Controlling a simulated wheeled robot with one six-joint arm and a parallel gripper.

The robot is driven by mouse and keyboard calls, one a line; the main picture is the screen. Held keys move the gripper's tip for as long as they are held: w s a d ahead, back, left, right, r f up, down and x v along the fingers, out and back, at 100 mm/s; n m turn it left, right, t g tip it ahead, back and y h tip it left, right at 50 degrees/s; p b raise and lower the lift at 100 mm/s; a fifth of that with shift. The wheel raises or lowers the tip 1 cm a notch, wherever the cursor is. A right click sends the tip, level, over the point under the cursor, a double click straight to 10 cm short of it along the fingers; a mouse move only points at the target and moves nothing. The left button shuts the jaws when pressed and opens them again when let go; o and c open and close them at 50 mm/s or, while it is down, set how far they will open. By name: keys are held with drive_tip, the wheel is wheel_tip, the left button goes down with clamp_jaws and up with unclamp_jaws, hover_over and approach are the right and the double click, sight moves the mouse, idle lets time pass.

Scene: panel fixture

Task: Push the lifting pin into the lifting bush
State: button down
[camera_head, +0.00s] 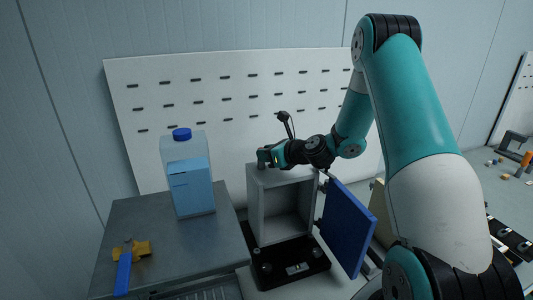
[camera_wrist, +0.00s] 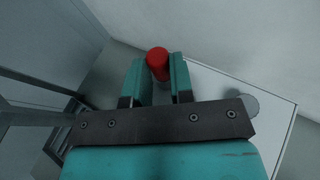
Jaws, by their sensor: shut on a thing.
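My gripper (camera_head: 266,157) is just above the top of the grey open-fronted box (camera_head: 254,213) in the head view. In the wrist view my gripper (camera_wrist: 158,75) is shut on a red-topped cylinder, seemingly the lifting pin (camera_wrist: 157,57), with its red end between the two teal fingers. The pin's lower end is hidden, so I cannot tell whether it touches anything. No lifting bush can be made out for certain. A round grey disc (camera_wrist: 241,104) shows on the pale surface right of the fingers.
The box's blue door (camera_head: 349,228) stands open at the right. A grey table (camera_head: 120,215) at the left holds a blue-capped jug (camera_head: 188,175) and a yellow valve with a blue handle (camera_head: 126,262). A slotted white panel (camera_head: 220,110) stands behind.

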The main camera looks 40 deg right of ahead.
drive_tip(key=c, duration=0.9)
unclamp_jaws()
drive_tip(key=shift+s+d, duration=0.25)
drive_tip(key=shift+s, duration=0.25)
drive_tip(key=b+v, duration=0.4)
drive_tip(key=v, duration=1.2)
drive_tip(key=shift+s+r, duration=0.2)
drive_tip(key=shift+a, duration=0.1)
